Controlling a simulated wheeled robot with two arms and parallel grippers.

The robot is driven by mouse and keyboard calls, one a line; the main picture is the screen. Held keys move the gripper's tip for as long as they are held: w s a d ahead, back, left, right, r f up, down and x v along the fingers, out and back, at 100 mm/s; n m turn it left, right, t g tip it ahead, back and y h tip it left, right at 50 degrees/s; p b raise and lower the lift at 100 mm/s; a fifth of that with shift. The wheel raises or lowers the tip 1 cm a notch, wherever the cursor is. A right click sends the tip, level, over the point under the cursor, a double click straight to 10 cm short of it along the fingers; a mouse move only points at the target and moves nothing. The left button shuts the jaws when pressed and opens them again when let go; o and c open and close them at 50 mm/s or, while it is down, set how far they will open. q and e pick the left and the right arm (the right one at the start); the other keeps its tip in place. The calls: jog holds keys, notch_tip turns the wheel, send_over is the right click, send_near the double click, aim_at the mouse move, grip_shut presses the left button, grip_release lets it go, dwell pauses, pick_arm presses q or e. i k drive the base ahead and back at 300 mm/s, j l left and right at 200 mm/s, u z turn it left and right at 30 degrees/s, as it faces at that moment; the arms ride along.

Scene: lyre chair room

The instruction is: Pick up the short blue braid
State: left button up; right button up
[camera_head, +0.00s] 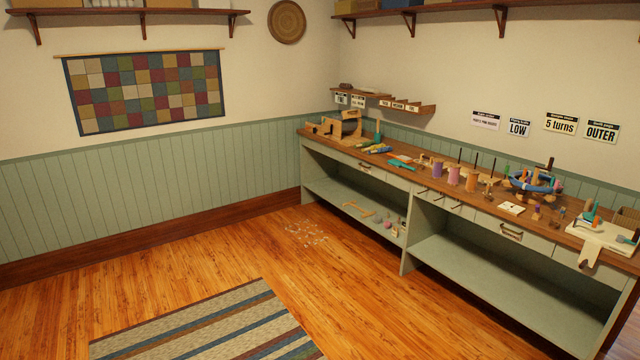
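The workbench (445,188) runs along the right wall, some way off. Near its far left end lie small blue and yellow pieces (378,148); one may be the short blue braid, but they are too small to tell. A flat teal item (400,163) lies just to their right. A thick blue coil (534,183) sits on a stand toward the right of the bench. Neither of my grippers is in view.
Spools (453,175), upright dark pegs and a white board (603,237) also stand on the bench. Its lower shelf (350,205) holds small items. A striped rug (210,325) lies on the open wooden floor (200,260). Wall signs (560,124) hang above the bench.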

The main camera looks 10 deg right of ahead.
aim_at(387, 148)
jog(key=i+l+z, duration=0.1)
jog(key=i+z, duration=0.4)
jog(key=i, duration=1.95)
jog(key=i+j+z, duration=0.1)
jog(key=i, duration=1.4)
